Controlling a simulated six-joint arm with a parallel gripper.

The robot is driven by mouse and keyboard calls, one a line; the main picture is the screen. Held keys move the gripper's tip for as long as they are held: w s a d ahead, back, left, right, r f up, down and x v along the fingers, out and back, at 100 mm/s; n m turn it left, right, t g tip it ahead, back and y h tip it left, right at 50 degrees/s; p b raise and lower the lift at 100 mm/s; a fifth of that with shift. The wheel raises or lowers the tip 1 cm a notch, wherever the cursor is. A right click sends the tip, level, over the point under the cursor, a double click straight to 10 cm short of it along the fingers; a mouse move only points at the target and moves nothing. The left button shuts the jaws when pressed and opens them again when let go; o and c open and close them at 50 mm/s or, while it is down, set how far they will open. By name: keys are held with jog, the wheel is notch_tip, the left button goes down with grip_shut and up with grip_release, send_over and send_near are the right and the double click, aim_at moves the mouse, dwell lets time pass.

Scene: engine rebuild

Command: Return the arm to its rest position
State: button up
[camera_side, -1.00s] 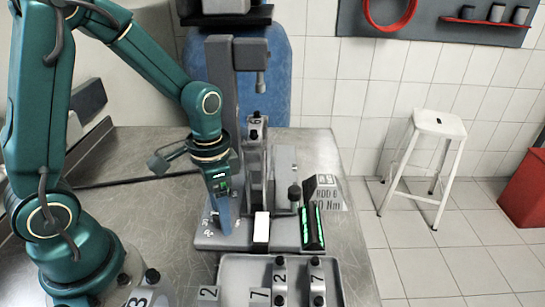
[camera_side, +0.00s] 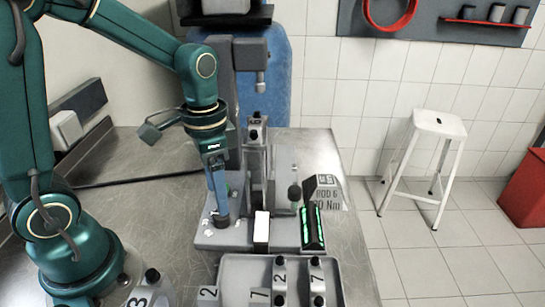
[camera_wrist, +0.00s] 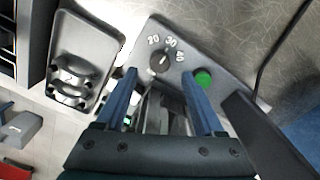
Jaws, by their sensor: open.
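My teal arm ends in my gripper (camera_side: 220,215), whose blue fingers point down over the left part of the grey fixture base (camera_side: 212,240) in the side view. In the wrist view my gripper (camera_wrist: 160,76) is open, its two blue fingers apart with nothing held between them. Beyond the fingertips are a black dial (camera_wrist: 160,62) with numbers around it and a round green button (camera_wrist: 203,78). My arm is bent, with the wrist above the fixture. Whether the fingers touch the base is unclear.
The grey fixture column (camera_side: 222,75) stands close behind my gripper. A grey tray (camera_side: 235,272) with numbered parts lies in front. A green-lit display (camera_side: 312,228) stands to the right. A white stool (camera_side: 437,125) is farther off on the floor.

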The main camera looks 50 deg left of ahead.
jog(key=s+d+r+n+t, duration=0.2)
jog(key=s+r+t, duration=0.3)
jog(key=r, duration=0.3)
jog(key=shift+s+n+t, duration=0.3)
jog(key=shift+s+n, duration=0.5)
jog(key=shift+s, duration=0.05)
